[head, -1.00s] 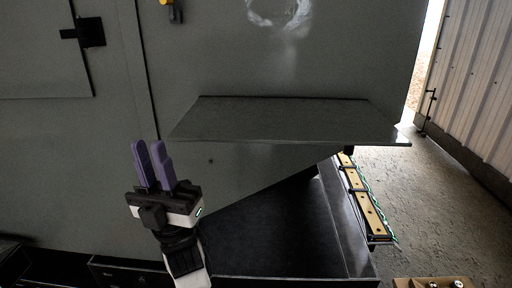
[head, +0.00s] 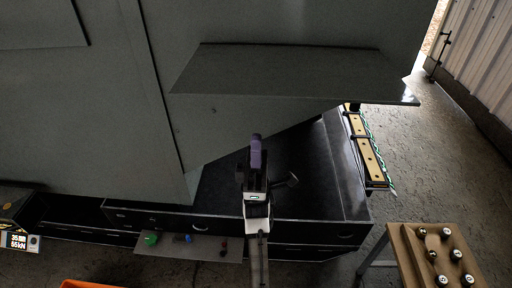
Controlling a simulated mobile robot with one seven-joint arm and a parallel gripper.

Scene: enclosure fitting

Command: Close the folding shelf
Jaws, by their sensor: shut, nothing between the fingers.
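The folding shelf (head: 285,75) is a dark grey flap standing out from the large grey enclosure panel (head: 240,20). Its back edge meets the panel and its long front edge faces me, so it is folded out. My gripper (head: 256,143) has purple fingers pointing up in the picture, shut and empty. It appears below the shelf's front edge, left of the shelf's middle, over the dark bench. The fingertips look apart from the shelf. The shelf's underside is hidden.
A dark bench with drawers (head: 310,165) stands below the shelf. A stand with several round knobs (head: 410,250) is at the lower right. A small ledge (head: 185,245) with coloured parts is in front of the drawers. Floor is open at the right (head: 430,150).

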